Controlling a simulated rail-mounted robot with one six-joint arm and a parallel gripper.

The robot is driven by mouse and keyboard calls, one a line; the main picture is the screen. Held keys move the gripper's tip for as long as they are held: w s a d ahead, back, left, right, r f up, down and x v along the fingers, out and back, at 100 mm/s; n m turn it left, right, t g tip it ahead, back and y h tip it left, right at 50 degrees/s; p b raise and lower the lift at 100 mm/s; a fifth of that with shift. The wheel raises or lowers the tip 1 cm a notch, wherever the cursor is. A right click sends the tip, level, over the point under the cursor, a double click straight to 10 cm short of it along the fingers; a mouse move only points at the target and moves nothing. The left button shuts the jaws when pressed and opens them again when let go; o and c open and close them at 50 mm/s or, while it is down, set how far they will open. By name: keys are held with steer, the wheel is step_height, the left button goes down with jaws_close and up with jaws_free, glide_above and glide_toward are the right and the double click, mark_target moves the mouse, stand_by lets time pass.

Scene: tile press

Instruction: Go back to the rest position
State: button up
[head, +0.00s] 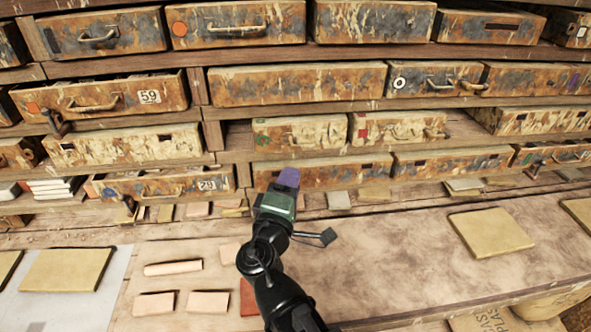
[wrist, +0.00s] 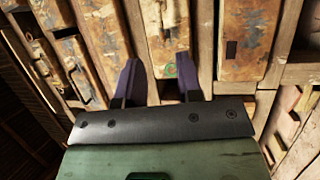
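My gripper (head: 288,179) is in the middle of the head view, raised above the bench in front of the lower row of drawers. In the wrist view its two purple fingers (wrist: 157,88) are spread apart. Nothing shows between them except the drawer fronts and wood behind. My arm reaches up from the bottom of the head view and holds no object.
Rusty drawers (head: 296,83) fill the rack ahead, several with handles. The bench (head: 400,240) carries a yellowish tile (head: 491,232) at right, another tile (head: 66,269) at left, and pale clay pieces (head: 173,267) left of my arm. The bench right of my arm is mostly clear.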

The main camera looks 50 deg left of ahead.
stand_by(0.4)
steer(key=w+d+f+m+g+h, duration=0.3)
steer(key=w+d+f+m+h, duration=0.1)
steer(key=d, duration=0.4)
steer(key=w+d+f+m+g+h, duration=0.3)
steer(key=w+d+f+m+h, duration=0.1)
steer(key=d+f, duration=0.3)
steer(key=w+d+f+m+g+h, duration=0.4)
steer(key=d+f, duration=0.1)
steer(key=d, duration=0.4)
steer(key=shift+f+m+h, duration=0.3)
steer(key=shift+f+h, duration=0.05)
steer(key=shift+h, duration=0.05)
steer(key=w+d+f+m+g+y, duration=0.1)
steer(key=d+m, duration=0.4)
steer(key=d, duration=1.1)
steer(key=w+d+f+m+g+y, duration=0.1)
steer(key=d+m+g, duration=0.4)
steer(key=d, duration=1.1)
steer(key=shift+w+f+m+g, duration=0.4)
steer(key=shift+w+f+g, duration=0.2)
steer(key=shift+w+f, duration=0.3)
steer(key=shift+w+r, duration=0.1)
